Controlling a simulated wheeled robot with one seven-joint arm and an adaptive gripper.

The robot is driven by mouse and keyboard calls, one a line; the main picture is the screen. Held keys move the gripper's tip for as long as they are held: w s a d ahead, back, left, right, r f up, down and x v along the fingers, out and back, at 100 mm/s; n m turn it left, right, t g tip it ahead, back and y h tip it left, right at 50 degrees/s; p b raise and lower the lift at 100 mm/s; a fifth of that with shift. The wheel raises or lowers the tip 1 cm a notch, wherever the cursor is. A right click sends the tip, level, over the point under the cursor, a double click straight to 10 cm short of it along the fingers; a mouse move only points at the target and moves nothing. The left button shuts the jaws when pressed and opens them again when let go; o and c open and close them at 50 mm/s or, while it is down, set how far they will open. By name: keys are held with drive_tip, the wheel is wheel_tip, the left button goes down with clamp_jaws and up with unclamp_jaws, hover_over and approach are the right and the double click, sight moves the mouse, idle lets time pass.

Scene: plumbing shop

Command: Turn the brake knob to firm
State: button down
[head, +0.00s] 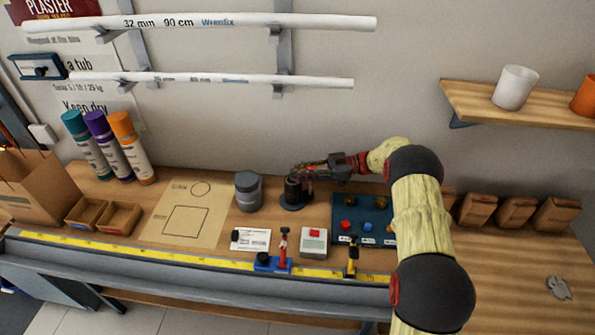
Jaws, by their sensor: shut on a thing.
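A dark upright knob-like cylinder (291,198) stands on a round dark base on the wooden bench, near the wall. I take it for the brake knob, but its markings are too small to read, so I cannot tell its setting. My gripper (293,180) reaches in from the right and is shut on the top of this cylinder. The fingers partly hide it. My arm comes from the lower right and covers part of the bench.
A grey lidded jar (248,191) stands just left of the cylinder. A blue panel (345,210) with knobs and buttons lies to the right, partly behind my arm. A small white box with a red button (314,241) and a yellow tape rail (150,250) are in front.

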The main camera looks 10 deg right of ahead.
drive_tip(key=shift+r, duration=0.1)
idle(0.3)
drive_tip(key=c, duration=1.6)
unclamp_jaws()
drive_tip(key=shift+o, duration=0.2)
wheel_tip(320, 180, up, 10)
drive_tip(key=shift+o, duration=0.4)
